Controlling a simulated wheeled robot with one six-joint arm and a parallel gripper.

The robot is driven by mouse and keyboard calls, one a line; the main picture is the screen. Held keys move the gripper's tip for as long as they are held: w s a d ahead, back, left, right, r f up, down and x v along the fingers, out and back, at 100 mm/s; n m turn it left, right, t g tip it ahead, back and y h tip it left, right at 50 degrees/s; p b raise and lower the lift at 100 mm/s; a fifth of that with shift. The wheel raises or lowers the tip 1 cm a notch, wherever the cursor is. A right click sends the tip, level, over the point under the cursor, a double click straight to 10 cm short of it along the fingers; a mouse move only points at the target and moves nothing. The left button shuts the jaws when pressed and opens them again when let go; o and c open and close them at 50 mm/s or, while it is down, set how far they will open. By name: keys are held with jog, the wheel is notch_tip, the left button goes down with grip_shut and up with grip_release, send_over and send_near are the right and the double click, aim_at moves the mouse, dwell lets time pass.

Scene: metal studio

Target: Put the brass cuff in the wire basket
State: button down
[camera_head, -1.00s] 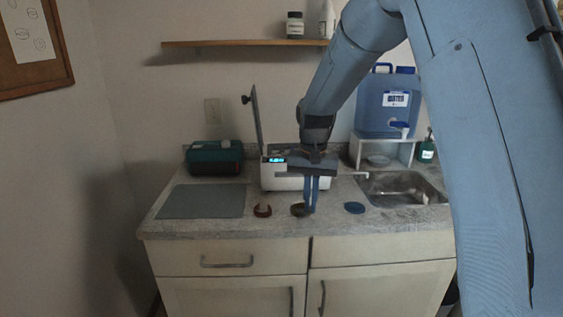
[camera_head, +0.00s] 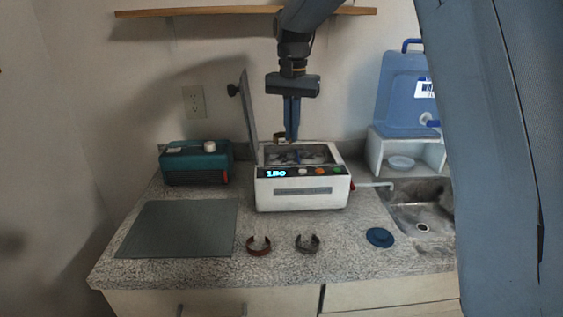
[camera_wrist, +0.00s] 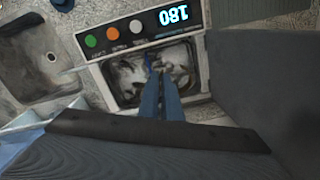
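The brass cuff (camera_head: 279,137) is a small brownish-gold band at the tips of my gripper (camera_head: 291,138). The fingers are together on it and hold it just above the open tank of a white cleaner (camera_head: 268,197). The wire basket (camera_head: 318,157) is inside that tank, its mesh hard to make out. In the wrist view my fingertips (camera_wrist: 156,66) point down over the basket (camera_wrist: 127,76). The cuff is small and largely hidden there. I cannot tell whether it touches the basket.
The cleaner's lid (camera_head: 249,112) stands upright at its left. A reddish cuff (camera_head: 259,246) and a dark grey cuff (camera_head: 307,244) lie in front, beside a blue disc (camera_head: 380,237). A grey mat (camera_head: 177,229), teal box (camera_head: 195,163) and sink (camera_head: 423,214) flank the cleaner.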

jog(key=f, duration=0.3)
jog(key=f+p, duration=0.1)
jog(key=f, duration=0.2)
jog(key=f+p, duration=0.1)
jog(key=f, duration=0.3)
jog(key=shift+w, duration=0.3)
jog(key=shift+f, duration=0.3)
